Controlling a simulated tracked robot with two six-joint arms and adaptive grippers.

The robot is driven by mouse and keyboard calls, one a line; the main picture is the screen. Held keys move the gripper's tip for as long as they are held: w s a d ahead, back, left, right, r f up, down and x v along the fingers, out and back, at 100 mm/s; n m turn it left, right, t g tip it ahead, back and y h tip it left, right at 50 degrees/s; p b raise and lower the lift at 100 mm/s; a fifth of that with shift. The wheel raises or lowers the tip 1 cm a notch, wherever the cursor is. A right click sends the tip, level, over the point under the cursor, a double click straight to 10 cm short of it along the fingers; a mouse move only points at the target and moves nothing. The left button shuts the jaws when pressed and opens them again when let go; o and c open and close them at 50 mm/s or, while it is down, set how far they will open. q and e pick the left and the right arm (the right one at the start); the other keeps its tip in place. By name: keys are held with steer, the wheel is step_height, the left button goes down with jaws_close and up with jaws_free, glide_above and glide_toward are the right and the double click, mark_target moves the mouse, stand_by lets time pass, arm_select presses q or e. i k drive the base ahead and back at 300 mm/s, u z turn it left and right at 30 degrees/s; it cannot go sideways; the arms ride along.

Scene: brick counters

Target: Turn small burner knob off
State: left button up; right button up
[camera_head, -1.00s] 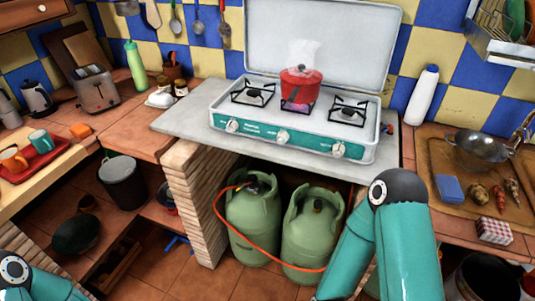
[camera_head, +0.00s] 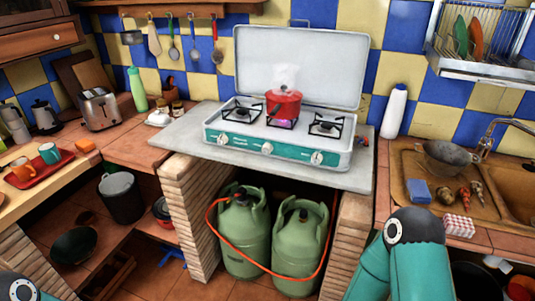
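A white camping stove (camera_head: 352,160) with a raised lid and a teal front panel stands on the grey counter slab. Its panel has three knobs: a left knob (camera_head: 223,139), a middle knob (camera_head: 267,148) and a right knob (camera_head: 317,157). A steaming red pot (camera_head: 284,104) sits on the middle burner, with a purplish flame glow under it. The left burner (camera_head: 240,113) and right burner (camera_head: 325,127) are bare. My teal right arm shows at lower right and a bit of my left arm at lower left. Neither gripper is in view.
Two green gas bottles (camera_head: 245,232) with an orange hose stand under the slab, between brick pillars (camera_head: 190,205). A white bottle (camera_head: 394,111) stands right of the stove. A metal colander (camera_head: 447,157) and vegetables lie further right. The slab before the stove is clear.

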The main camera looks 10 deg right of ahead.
mark_target(268, 146)
steer(key=z, duration=0.05)
steer(key=i, duration=0.9)
steer(key=u, duration=0.1)
